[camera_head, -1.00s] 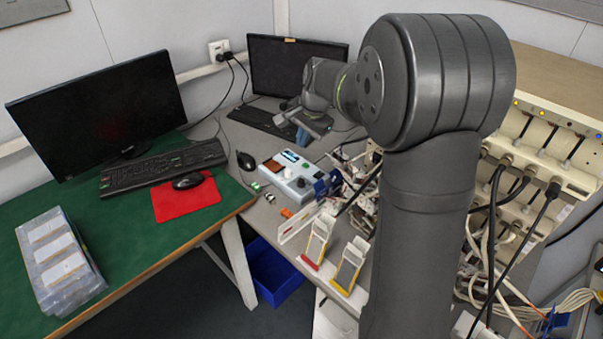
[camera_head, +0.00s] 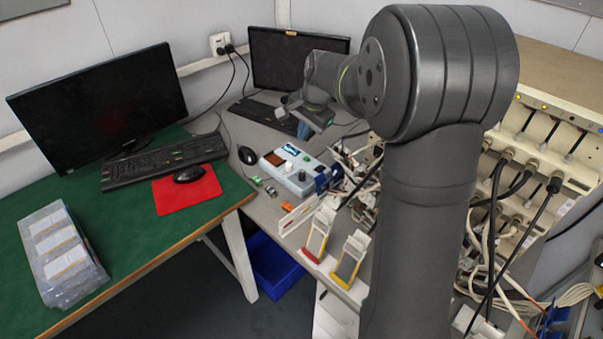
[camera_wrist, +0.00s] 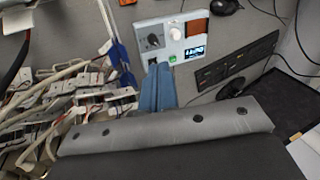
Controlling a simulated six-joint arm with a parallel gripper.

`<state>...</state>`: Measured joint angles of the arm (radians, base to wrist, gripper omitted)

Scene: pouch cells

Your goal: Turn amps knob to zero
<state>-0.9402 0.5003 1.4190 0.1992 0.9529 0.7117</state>
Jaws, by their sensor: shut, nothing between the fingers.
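The control box (camera_head: 293,169) is pale grey-blue and sits on the grey bench in the head view. It also shows at the top of the wrist view (camera_wrist: 188,70). There it carries a dark knob (camera_wrist: 153,41), a white knob (camera_wrist: 175,33), a green button (camera_wrist: 171,57) and a lit display (camera_wrist: 195,52). I cannot read which knob is for amps. My gripper (camera_head: 304,133) is above the bench, behind the box. In the wrist view its blue fingers (camera_wrist: 158,70) are shut and empty, with the tips near the box's edge below the dark knob; contact is unclear.
Tangled cables and clips (camera_wrist: 75,95) crowd beside the box. A black keyboard (camera_head: 262,115) and a monitor (camera_head: 295,63) stand behind it. A mouse (camera_head: 247,155) lies left of it. Two card-like holders (camera_head: 320,232) stand in front. A blue bin (camera_head: 272,266) is below the bench.

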